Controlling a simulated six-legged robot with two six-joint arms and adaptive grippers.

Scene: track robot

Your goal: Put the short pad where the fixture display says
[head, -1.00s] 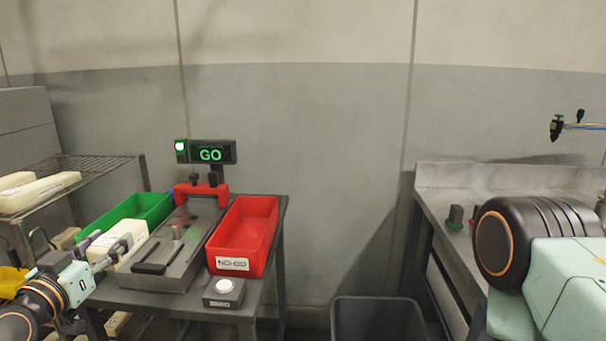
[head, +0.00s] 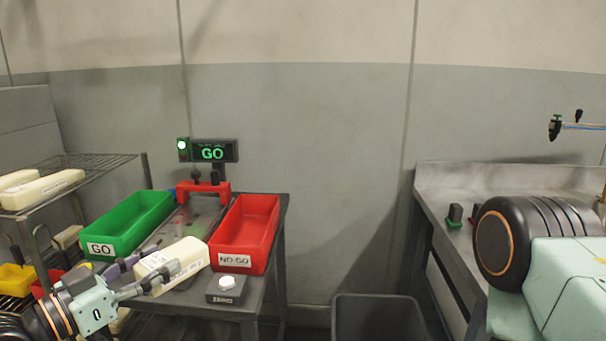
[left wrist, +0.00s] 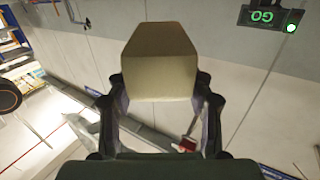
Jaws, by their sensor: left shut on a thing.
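My left gripper (head: 146,280) is shut on a cream block-shaped pad (head: 180,258), which it holds over the front of the fixture. In the left wrist view the pad (left wrist: 160,62) sits between the two fingers. The fixture (head: 200,222) is a grey metal plate with a red clamp (head: 203,188) at its back; the pad hides its front part. The display (head: 213,152) behind it reads GO in green, with a lit lamp (head: 182,146) beside it. A green GO bin (head: 98,249) stands left of the fixture and a red NO-GO bin (head: 236,261) right. Both look empty.
A button box (head: 226,289) stands at the table's front edge. A wire shelf (head: 90,163) at left bears longer cream pads (head: 42,188). A dark bin (head: 376,318) stands on the floor, with a metal bench (head: 500,178) at far right.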

